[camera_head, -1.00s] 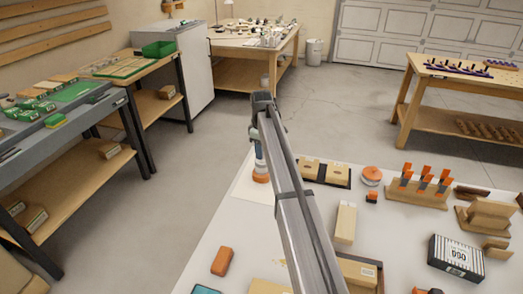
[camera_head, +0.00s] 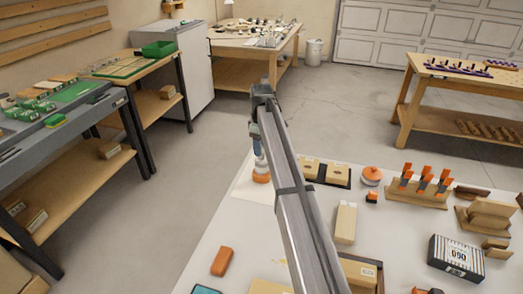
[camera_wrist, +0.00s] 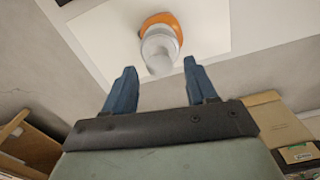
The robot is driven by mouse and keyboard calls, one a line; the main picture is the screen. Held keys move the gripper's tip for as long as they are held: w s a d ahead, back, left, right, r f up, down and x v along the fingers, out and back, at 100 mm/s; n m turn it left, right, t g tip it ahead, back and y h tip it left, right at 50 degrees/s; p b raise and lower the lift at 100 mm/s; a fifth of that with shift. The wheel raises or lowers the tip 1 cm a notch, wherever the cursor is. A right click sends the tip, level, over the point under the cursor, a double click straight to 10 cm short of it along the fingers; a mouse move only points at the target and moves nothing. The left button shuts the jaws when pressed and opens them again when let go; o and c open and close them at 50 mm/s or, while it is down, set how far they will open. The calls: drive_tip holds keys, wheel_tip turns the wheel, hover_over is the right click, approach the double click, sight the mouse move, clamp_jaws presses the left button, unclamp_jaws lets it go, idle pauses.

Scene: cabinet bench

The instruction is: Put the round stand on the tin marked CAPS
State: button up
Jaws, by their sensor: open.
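An orange-based round piece with a pale grey upright top (camera_head: 261,177) stands on a white sheet (camera_head: 245,188) at the bench's far left corner. It also shows in the wrist view (camera_wrist: 160,45), ahead of my gripper (camera_wrist: 160,66). My gripper is open and empty, its two blue fingers apart, with the grey top showing between and beyond the tips. A low round orange-and-white piece (camera_head: 371,175) sits further right on the bench. I cannot read the word CAPS on anything, so I cannot tell which piece is the tin or the stand.
Right of the sheet is a dark tray with wooden blocks (camera_head: 327,171). A tall pale box (camera_head: 345,222), a rack with orange-topped pieces (camera_head: 420,187) and a striped box (camera_head: 457,257) stand further right. An orange block (camera_head: 222,262) lies in front. My arm hides part of the bench.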

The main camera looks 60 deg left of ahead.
wheel_tip(320, 180, up, 10)
drive_tip(key=shift+f, duration=0.15)
idle(0.7)
